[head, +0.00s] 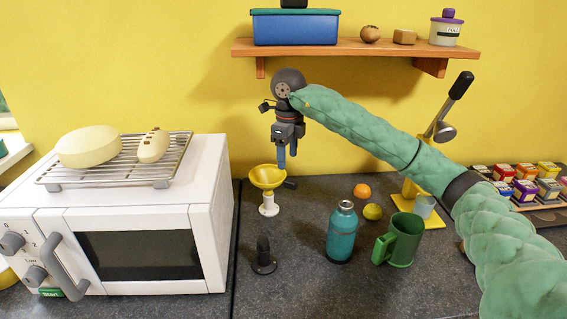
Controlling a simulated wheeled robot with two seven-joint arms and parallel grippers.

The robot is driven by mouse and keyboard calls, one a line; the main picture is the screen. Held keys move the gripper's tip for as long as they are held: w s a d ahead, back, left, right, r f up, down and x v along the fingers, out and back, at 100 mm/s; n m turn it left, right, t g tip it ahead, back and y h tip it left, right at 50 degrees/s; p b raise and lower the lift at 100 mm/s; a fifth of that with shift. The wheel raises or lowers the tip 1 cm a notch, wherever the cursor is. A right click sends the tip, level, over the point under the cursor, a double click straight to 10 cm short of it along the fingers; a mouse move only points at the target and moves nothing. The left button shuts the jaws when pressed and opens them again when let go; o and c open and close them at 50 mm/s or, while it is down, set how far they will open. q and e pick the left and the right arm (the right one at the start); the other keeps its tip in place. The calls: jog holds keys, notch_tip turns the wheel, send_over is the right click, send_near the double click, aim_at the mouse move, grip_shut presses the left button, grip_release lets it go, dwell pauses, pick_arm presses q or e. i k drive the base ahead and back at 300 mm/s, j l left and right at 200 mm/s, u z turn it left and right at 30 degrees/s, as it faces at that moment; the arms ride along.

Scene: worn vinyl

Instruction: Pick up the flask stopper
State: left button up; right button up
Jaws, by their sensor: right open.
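A small dark piece (290,184), which looks like the flask stopper, lies on the dark counter just right of the yellow funnel; it is too small to be sure. The teal flask (341,238) stands upright nearer the front, with a grey metal neck at its top. My right gripper (287,158) points down with its blue-grey fingers above the dark piece and beside the funnel. It is open and holds nothing that I can see. My left gripper is not in view.
The yellow funnel (267,178) on a white stand is close to the fingers. A black tamper-like object (263,258), green mug (400,240), orange (362,190) and lime (372,212) stand around. A white microwave (215,200) is left; a wooden shelf (340,48) hangs above.

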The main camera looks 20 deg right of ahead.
aim_at(263, 242)
jog(key=k, duration=1.5)
